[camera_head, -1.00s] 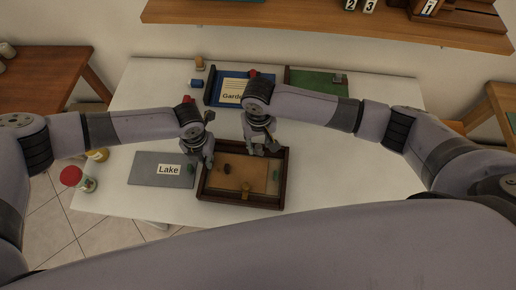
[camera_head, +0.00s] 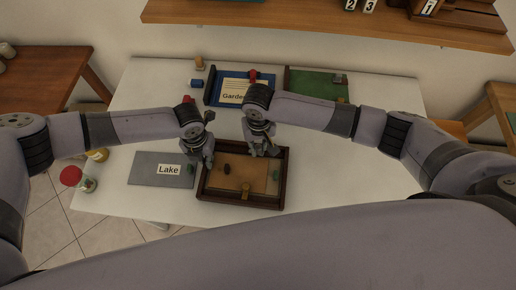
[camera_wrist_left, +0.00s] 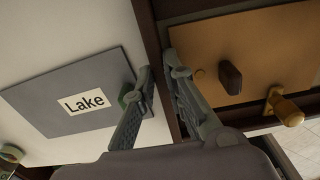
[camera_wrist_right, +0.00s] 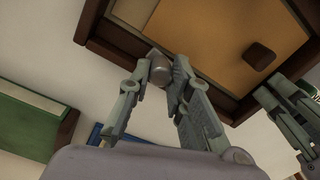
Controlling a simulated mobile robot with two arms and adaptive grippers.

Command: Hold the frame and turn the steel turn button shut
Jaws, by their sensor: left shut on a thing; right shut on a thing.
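The dark wooden frame (camera_head: 240,207) lies on the white table with a tan back panel (camera_head: 255,178) in it. My left gripper (camera_head: 208,160) is shut on the frame's left side rail, one finger on each side; the left wrist view shows this rail (camera_wrist_left: 151,40). My right gripper (camera_wrist_right: 160,72) is shut on the rounded steel turn button (camera_wrist_right: 157,66) at the frame's far rail. The fingers partly hide the button, and I cannot tell its exact angle. A brass turn button (camera_wrist_left: 287,108) sits at the near rail, and a dark brown block (camera_wrist_left: 229,77) on the panel.
A grey "Lake" panel (camera_head: 148,168) with a small green piece (camera_head: 190,168) lies left of the frame. A blue "Garden" frame (camera_head: 232,91) and a green panel (camera_head: 310,82) lie behind. Jars (camera_head: 71,176) stand at the left edge. The table's right side is clear.

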